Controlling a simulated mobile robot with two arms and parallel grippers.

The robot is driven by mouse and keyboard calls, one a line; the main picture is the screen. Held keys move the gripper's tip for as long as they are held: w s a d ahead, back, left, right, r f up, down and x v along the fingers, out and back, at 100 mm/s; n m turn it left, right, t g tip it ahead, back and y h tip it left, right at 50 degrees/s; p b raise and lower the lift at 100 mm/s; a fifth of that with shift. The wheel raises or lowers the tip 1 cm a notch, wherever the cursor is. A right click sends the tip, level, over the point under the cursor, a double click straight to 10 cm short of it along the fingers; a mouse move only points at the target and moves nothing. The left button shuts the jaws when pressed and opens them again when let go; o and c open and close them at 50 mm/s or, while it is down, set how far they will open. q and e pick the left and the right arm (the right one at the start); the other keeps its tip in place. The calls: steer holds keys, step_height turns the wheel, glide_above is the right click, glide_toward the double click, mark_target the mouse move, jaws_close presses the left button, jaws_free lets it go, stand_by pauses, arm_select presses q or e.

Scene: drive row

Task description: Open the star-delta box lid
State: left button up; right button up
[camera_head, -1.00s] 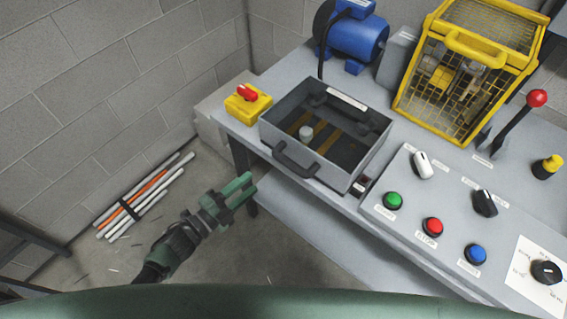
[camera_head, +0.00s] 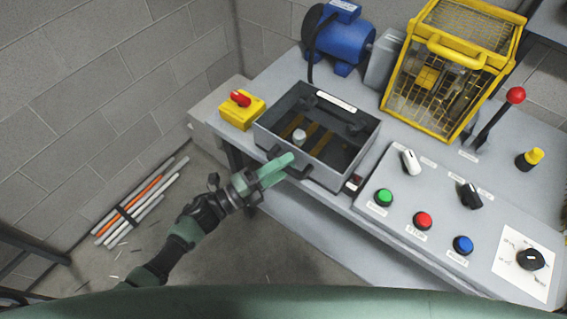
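The star-delta box (camera_head: 318,172) is a grey box on the workbench, with dark contents, yellow-brown strips and a pale knob visible inside its rim. I cannot tell whether a clear lid covers it. A dark handle (camera_head: 305,171) is on its front side, partly hidden by my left gripper. My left gripper (camera_head: 284,168) has green fingers with a narrow gap between them. It is at the front handle, overlapping it in the picture; I cannot tell whether it touches. My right gripper is not in view.
A yellow switch box with a red knob (camera_head: 242,110) stands left of the box. A blue motor (camera_head: 340,42) and a yellow cage (camera_head: 450,75) stand behind. A panel with buttons and knobs (camera_head: 400,215) is at right. Rods (camera_head: 140,203) lie on the floor at left.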

arm_select(q)
jaws_close()
stand_by(1.4)
